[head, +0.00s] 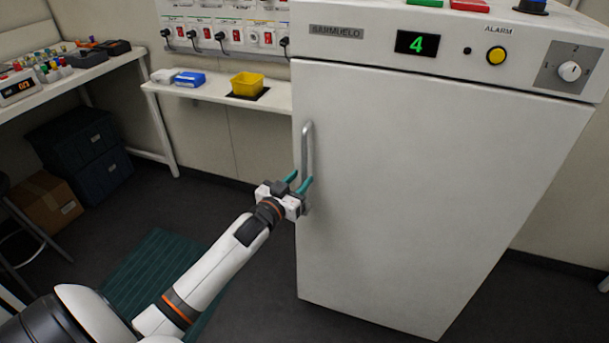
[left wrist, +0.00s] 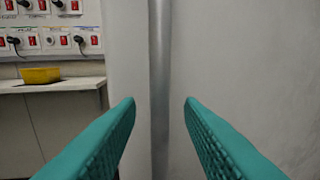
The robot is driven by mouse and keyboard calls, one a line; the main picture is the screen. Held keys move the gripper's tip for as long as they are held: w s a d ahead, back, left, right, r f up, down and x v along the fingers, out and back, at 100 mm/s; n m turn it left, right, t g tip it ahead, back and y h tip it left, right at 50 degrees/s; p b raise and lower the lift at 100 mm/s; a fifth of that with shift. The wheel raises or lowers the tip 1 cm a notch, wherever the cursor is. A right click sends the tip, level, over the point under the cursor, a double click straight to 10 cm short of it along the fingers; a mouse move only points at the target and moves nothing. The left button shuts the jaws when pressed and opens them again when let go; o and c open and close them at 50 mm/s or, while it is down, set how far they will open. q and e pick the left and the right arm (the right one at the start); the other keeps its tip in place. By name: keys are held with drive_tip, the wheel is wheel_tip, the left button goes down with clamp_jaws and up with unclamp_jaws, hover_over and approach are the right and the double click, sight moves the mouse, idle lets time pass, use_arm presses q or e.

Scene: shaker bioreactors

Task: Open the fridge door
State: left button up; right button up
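The white fridge (head: 420,190) stands at the right in the head view with its door shut. Its vertical metal handle (head: 308,150) is on the door's left edge. My left gripper (head: 298,181) is open at the lower part of the handle, its teal fingers pointing at the door. In the left wrist view the handle (left wrist: 160,70) runs upright between the two spread fingers (left wrist: 160,105), with a gap on each side. Whether the fingertips reach past the bar is hard to tell. My right gripper is not in view.
A white shelf (head: 215,94) with a yellow bin (head: 247,83) and a blue box (head: 189,79) is left of the fridge. Dark crates (head: 85,150) and a cardboard box (head: 45,200) sit under the left bench. A green mat (head: 150,265) lies on the floor.

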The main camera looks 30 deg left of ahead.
sight(303, 176)
use_arm(q)
drive_tip(key=shift+w, duration=1.55)
clamp_jaws()
